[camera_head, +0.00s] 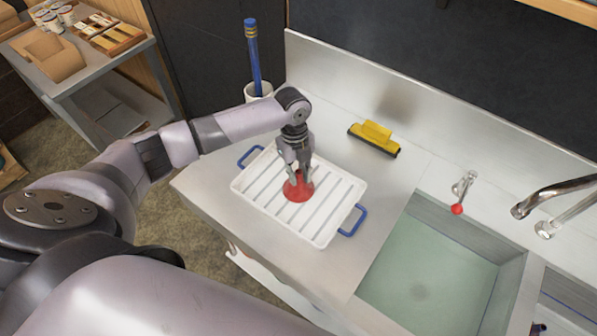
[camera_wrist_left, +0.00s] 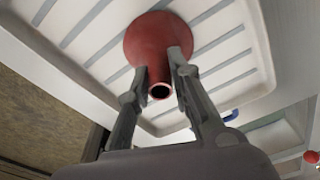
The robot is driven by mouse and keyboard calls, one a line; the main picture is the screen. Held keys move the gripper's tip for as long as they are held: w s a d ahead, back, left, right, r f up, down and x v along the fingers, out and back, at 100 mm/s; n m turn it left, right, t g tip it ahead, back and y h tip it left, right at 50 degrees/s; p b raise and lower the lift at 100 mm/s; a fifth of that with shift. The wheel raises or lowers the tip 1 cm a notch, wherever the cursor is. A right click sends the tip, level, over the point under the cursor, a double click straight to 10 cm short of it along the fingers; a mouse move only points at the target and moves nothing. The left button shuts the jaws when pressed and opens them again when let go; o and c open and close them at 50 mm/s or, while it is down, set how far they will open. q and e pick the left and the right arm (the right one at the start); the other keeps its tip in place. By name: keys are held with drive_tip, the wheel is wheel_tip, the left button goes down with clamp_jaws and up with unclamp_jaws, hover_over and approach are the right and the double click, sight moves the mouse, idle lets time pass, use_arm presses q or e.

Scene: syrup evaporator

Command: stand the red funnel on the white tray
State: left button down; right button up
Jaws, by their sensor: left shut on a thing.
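The red funnel (camera_head: 298,190) is at the middle of the white tray (camera_head: 322,236), wide mouth down and spout up. It also shows in the left wrist view (camera_wrist_left: 150,42), with the open end of its spout toward the camera. My left gripper (camera_head: 296,168) is above the tray, shut on the funnel's spout, with one finger on each side (camera_wrist_left: 163,75). The funnel's rim is at or just above the tray's slats; I cannot tell whether it touches. The tray has blue handles and lies on the steel counter. My right gripper is not in view.
A sink basin (camera_head: 425,268) with a red-knobbed tap (camera_head: 457,208) is to the right of the tray. A yellow and black squeegee (camera_head: 375,138) lies behind it. A white cup (camera_head: 258,91) holding a blue stick stands at the back left. A side table (camera_head: 75,75) is at the far left.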

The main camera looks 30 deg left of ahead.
use_arm(q)
drive_tip(key=c, duration=1.5)
unclamp_jaws()
drive_tip(key=shift+o, duration=0.7)
drive_tip(key=shift+o, duration=0.4)
drive_tip(key=o, duration=0.4)
